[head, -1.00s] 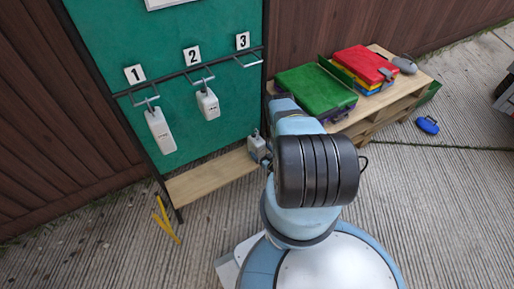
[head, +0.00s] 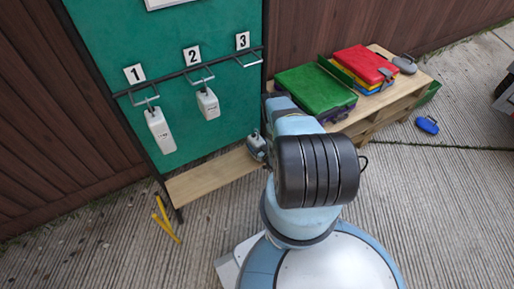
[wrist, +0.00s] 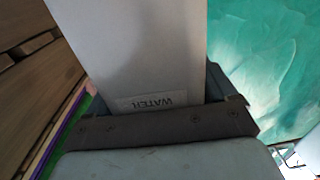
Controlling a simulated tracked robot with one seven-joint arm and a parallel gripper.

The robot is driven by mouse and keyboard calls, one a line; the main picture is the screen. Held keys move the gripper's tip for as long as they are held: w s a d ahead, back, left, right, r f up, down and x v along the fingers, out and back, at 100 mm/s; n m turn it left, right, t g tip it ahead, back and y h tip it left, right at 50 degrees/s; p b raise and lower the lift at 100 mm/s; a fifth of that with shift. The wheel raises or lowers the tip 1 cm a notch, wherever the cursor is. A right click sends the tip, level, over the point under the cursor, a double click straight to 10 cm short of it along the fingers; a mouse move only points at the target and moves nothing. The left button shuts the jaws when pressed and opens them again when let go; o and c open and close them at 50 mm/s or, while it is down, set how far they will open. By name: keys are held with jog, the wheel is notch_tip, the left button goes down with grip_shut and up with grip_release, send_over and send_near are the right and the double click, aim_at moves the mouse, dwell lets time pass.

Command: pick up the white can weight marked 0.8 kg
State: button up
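A tall white can weight (head: 160,130) hangs from the hook under number 1 on the green board. A smaller white can weight (head: 208,104) hangs under number 2. Their marks are too small to read. My gripper (head: 257,146) is low in front of the board, by the wooden ledge, partly hidden by my arm. In the wrist view a pale, flat-sided can (wrist: 150,55) with upside-down "WATER" lettering is close against my gripper (wrist: 165,105), between its sides. No 0.8 kg mark is legible on it, and I cannot tell whether the fingers grip it.
The hook under number 3 (head: 247,60) is empty. The wooden ledge (head: 205,178) runs along the board's foot. Green (head: 315,88) and red (head: 365,63) cases lie on a pallet at right. A yellow object (head: 165,218) is on the ground at left.

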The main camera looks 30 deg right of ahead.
jog(key=c, duration=1.4)
jog(key=shift+r, duration=0.1)
